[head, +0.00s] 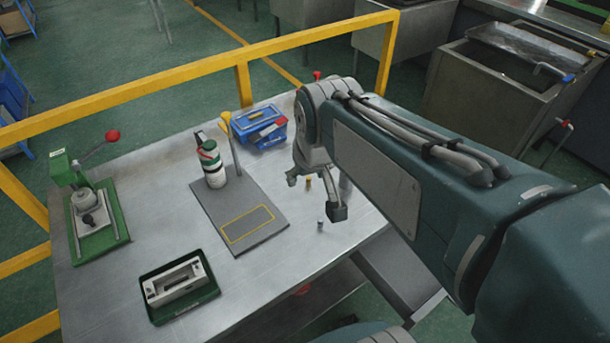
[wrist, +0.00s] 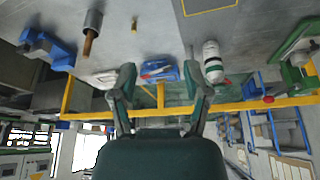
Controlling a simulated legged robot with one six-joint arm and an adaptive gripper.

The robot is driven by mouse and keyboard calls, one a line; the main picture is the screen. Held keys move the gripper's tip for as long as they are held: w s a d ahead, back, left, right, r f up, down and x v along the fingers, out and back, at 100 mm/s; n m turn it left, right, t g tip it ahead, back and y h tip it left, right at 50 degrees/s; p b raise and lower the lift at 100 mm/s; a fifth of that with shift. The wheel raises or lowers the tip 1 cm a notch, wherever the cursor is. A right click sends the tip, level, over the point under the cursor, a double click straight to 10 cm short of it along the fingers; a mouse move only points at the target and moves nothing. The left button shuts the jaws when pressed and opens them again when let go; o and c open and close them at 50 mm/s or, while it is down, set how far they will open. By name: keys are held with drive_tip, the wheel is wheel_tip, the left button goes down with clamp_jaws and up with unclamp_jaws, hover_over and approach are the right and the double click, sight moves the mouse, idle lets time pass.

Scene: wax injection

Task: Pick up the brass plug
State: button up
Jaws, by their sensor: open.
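A small brass-coloured piece, probably the same plug, shows near the top of the wrist view (wrist: 134,24). My gripper (head: 314,196) is open, with its fingers spread above the table near the plug. In the wrist view, my two fingers (wrist: 160,76) are apart with nothing held between them. The exact gap between fingers and plug is hard to judge.
A small grey cylinder (head: 320,225) stands near the plug. A grey plate (head: 262,208) carries a white-and-green bottle (head: 212,165). A blue box (head: 258,126) sits behind. A green press (head: 95,215) and a green tray (head: 155,317) are left. A yellow rail (head: 190,72) runs behind the table.

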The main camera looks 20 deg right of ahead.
drive_tip(key=w+d+f+g, duration=0.1)
drive_tip(key=w+d+f, duration=0.3)
drive_tip(key=w, duration=0.5)
drive_tip(key=g, duration=0.2)
hover_over(308, 178)
wheel_tip(308, 178, down, 8)
drive_tip(key=shift+m, duration=0.4)
wheel_tip(308, 178, down, 6)
drive_tip(key=shift+d+r, duration=0.15)
drive_tip(key=shift+r, duration=0.05)
wheel_tip(308, 178, down, 4)
drive_tip(key=shift+f, duration=0.15)
drive_tip(key=shift+w+f, duration=0.15)
drive_tip(key=shift+f, duration=0.4)
clamp_jaws()
